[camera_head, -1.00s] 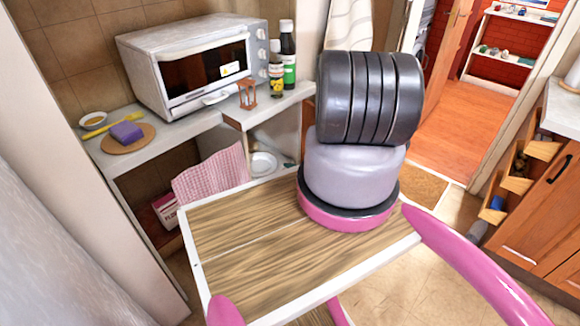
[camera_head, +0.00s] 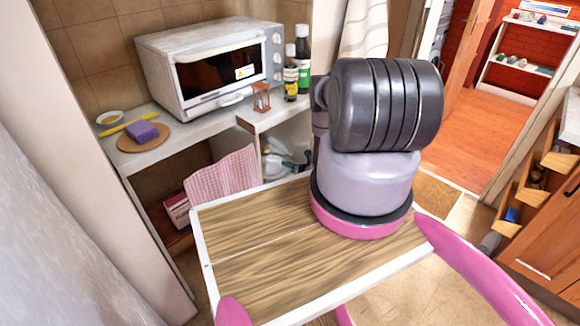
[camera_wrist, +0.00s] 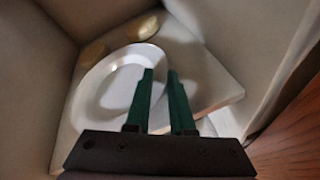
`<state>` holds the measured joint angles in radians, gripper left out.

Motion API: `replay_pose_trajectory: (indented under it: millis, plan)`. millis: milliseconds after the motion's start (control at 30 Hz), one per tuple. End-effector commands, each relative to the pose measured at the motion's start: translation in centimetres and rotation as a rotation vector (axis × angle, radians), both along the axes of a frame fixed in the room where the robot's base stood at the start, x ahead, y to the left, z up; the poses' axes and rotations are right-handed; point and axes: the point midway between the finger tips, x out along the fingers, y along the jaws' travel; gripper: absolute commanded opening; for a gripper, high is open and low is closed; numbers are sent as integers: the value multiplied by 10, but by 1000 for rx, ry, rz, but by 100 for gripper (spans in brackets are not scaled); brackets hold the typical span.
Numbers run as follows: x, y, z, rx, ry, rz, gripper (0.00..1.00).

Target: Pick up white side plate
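The white side plate (camera_wrist: 100,88) lies flat on a pale shelf in the wrist view, its right part behind my gripper fingers. In the head view the plate (camera_head: 273,169) shows small in the lower compartment under the counter, partly hidden. My gripper (camera_wrist: 161,72) has two dark green fingers with a gap between them and nothing visibly held. The fingers reach over the plate's right side; I cannot tell whether they touch it. In the head view only a bit of my gripper (camera_head: 294,165) shows beside the plate, past my arm.
Two yellowish rounded things, one at the shelf's back (camera_wrist: 143,27) and one at its left (camera_wrist: 92,52), sit beyond the plate. Compartment walls stand close on both sides. A pink checked cloth (camera_head: 222,172) hangs left of the compartment. A toaster oven (camera_head: 210,65) and bottles stand above.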

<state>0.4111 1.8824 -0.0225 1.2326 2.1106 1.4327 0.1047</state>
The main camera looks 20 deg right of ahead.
Motion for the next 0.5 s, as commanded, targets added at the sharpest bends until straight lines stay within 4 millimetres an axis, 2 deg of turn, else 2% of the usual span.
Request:
replay_pose_trajectory:
  millis: [100,133,167,200,500]
  plan:
    - [0,0,0,0,0,0,21]
    - [0,0,0,0,0,0,18]
    - [0,0,0,0,0,0,6]
    - [0,0,0,0,0,0,0]
    - [-1,0,0,-1,1,1,0]
